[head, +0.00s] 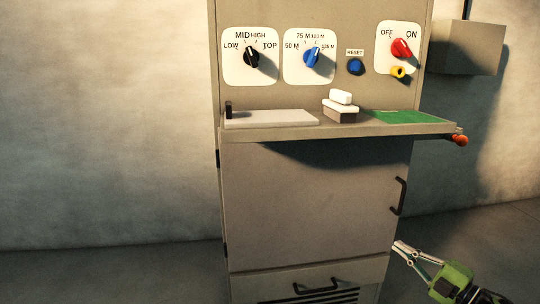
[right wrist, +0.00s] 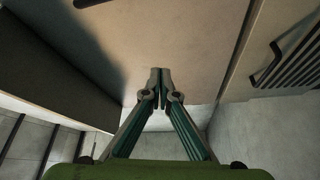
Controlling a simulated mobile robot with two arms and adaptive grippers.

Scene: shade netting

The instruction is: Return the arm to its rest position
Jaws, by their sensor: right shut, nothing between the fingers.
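My right gripper (head: 397,246) is low at the right of the head view, in front of the lower right part of the grey cabinet (head: 300,200). In the right wrist view its two fingertips (right wrist: 160,78) meet and hold nothing. The cabinet face fills the upper part of that view, and I cannot tell whether the tips touch it. My left gripper is not in view.
The cabinet's shelf (head: 290,133) juts out above my right gripper, with an orange-red knob (head: 460,140) at its right end. A door handle (head: 399,196) and a drawer handle (head: 316,287) stick out nearby. Dials line the panel above. The floor (head: 465,220) at right looks clear.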

